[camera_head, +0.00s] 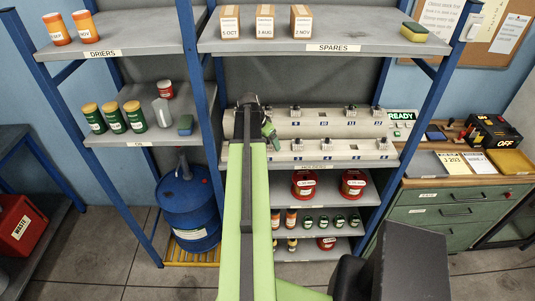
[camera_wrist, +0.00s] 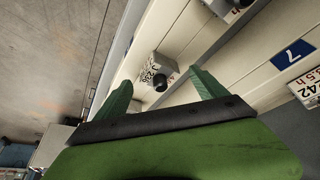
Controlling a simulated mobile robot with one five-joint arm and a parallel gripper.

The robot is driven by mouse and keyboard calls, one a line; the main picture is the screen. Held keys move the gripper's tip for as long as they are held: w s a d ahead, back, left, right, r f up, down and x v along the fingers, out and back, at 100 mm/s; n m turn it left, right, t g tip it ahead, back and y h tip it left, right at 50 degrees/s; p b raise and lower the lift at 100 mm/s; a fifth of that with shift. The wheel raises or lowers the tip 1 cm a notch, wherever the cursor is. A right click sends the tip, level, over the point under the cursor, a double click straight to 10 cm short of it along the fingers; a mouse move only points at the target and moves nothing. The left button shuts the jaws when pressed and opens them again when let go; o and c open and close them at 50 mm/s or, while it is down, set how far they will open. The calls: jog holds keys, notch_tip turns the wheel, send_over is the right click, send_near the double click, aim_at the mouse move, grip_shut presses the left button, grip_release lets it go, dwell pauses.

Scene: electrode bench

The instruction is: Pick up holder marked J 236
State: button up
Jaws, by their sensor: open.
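The holder marked J 236 (camera_wrist: 150,68) is a small pale block with a printed label and a black round knob. In the wrist view it sits on a cream rack ledge, its label turned sideways. My gripper (camera_wrist: 160,77) is open, with one green finger on each side of the holder's near end in this view. I cannot tell whether the fingers touch it. In the head view my gripper (camera_head: 269,130) is at the left part of the holder rack, and my arm hides that part, so I cannot make out this holder there.
The cream two-step rack (camera_head: 335,128) carries several other holders to the right. A blue shelf post (camera_head: 201,100) stands left of my arm.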

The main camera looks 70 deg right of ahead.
jog(key=shift+d+f, duration=0.1)
jog(key=shift+f, duration=0.15)
grip_shut()
dwell(0.3)
